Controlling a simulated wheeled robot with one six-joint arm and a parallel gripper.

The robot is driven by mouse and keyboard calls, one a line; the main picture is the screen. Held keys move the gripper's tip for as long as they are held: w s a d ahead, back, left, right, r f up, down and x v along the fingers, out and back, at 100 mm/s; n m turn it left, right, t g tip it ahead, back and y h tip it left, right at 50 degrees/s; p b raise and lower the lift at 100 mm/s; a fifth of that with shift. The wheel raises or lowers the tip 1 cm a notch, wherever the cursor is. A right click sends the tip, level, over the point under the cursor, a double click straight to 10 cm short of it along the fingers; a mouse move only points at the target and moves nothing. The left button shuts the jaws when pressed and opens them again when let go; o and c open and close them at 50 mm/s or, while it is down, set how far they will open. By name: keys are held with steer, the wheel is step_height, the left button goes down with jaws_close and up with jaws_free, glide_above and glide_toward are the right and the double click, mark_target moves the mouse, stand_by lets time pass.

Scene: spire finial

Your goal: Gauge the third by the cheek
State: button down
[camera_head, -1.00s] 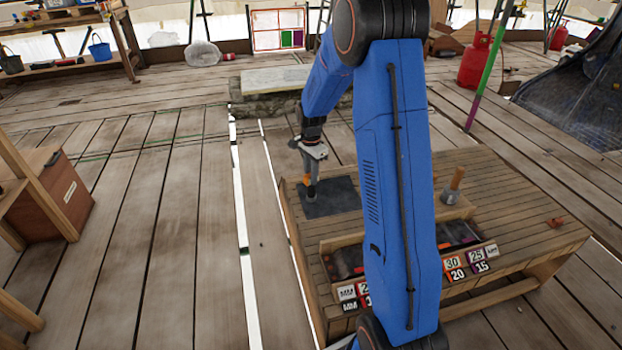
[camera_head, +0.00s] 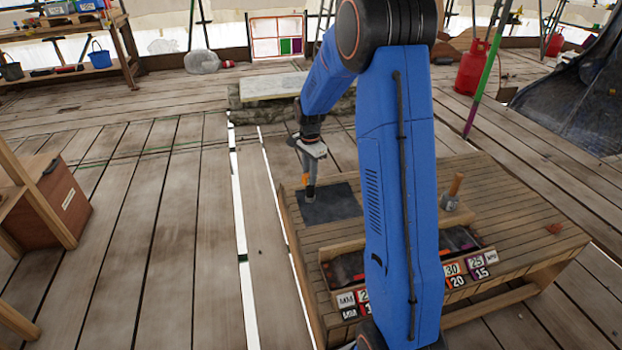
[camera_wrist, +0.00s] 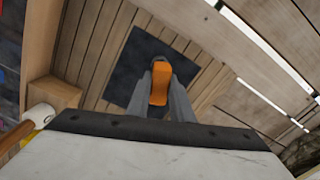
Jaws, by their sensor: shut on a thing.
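My gripper (camera_wrist: 162,92) is shut on an orange-handled tool (camera_wrist: 160,82), whose orange end shows between the grey fingers in the wrist view. In the head view, my gripper (camera_head: 308,178) points down over a dark square sheet (camera_head: 335,207) on the slatted wooden table; I cannot tell whether the tool touches it. The sheet also shows in the wrist view (camera_wrist: 122,72). A wooden tray (camera_head: 325,270) with dark pieces in it stands at the table's front, partly hidden by my arm. Its number cards (camera_head: 453,268) include 30, 25, 20 and 15. I cannot identify the third or the cheek.
A wooden-handled mallet (camera_head: 453,192) stands on the table right of my arm. A small red object (camera_head: 553,228) lies at the table's right. A brown box (camera_head: 62,200) is at the left. A stone slab (camera_head: 270,84) lies behind the table. The left floor is mostly clear.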

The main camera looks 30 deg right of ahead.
mark_target(310, 187)
steer(key=shift+f, duration=2.3)
steer(key=c, duration=1.5)
jaws_free()
